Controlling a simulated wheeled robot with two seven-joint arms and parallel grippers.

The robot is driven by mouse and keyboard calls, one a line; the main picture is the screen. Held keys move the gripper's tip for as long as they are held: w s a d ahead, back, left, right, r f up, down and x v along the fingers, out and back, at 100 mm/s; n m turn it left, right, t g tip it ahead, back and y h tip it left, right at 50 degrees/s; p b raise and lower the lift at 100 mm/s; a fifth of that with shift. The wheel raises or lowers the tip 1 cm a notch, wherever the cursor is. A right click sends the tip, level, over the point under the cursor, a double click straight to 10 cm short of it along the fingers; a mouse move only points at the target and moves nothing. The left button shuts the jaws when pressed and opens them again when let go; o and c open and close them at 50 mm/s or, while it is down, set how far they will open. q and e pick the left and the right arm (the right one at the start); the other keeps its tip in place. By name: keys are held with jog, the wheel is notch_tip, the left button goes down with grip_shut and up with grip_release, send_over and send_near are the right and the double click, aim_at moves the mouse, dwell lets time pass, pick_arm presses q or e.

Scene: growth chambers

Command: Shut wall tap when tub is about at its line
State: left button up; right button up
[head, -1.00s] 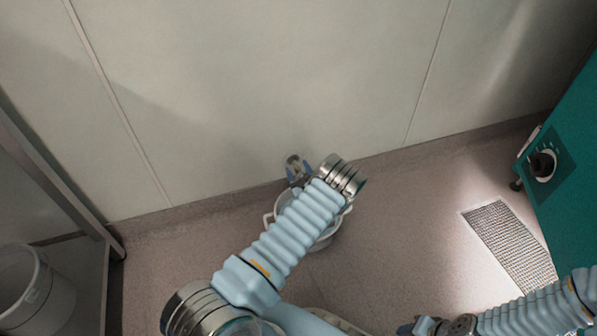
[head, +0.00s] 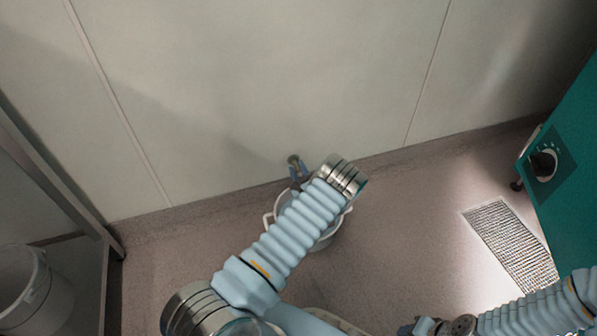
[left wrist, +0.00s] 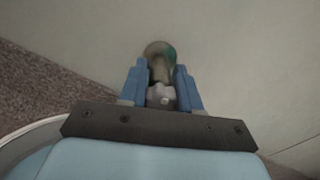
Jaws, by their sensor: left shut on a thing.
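The wall tap (head: 293,160) sticks out low on the pale wall. In the left wrist view its round wall plate (left wrist: 158,50) and grey handle (left wrist: 161,96) show between my blue fingers. My left gripper (head: 299,172) is shut on the tap handle; it also shows in the left wrist view (left wrist: 161,88). The white tub (head: 326,239) stands on the floor below, mostly behind my left forearm. Its water level and line are hidden. In the left wrist view, a pale rim of the tub (left wrist: 30,137) shows at left. My right gripper (head: 408,327) is at the bottom edge, jaws unclear.
A white bucket (head: 35,290) stands at the left by a metal-framed unit (head: 62,190). A floor grate (head: 510,245) lies at the right, beside a teal cabinet (head: 575,205) with a black knob (head: 543,163). The floor between tub and grate is clear.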

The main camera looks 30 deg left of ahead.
pick_arm(q)
jog(key=shift+f+n+b, duration=0.1)
jog(key=shift+n+b, duration=0.3)
jog(key=shift+n, duration=1.9)
jog(key=o, duration=1.1)
jog(key=shift+c, duration=0.2)
jog(key=p+v, duration=0.1)
jog(key=v, duration=1.2)
jog(key=shift+s+d+p, duration=0.25)
jog(key=shift+s+p, duration=0.05)
jog(key=shift+p, duration=0.05)
jog(key=shift+n, duration=0.3)
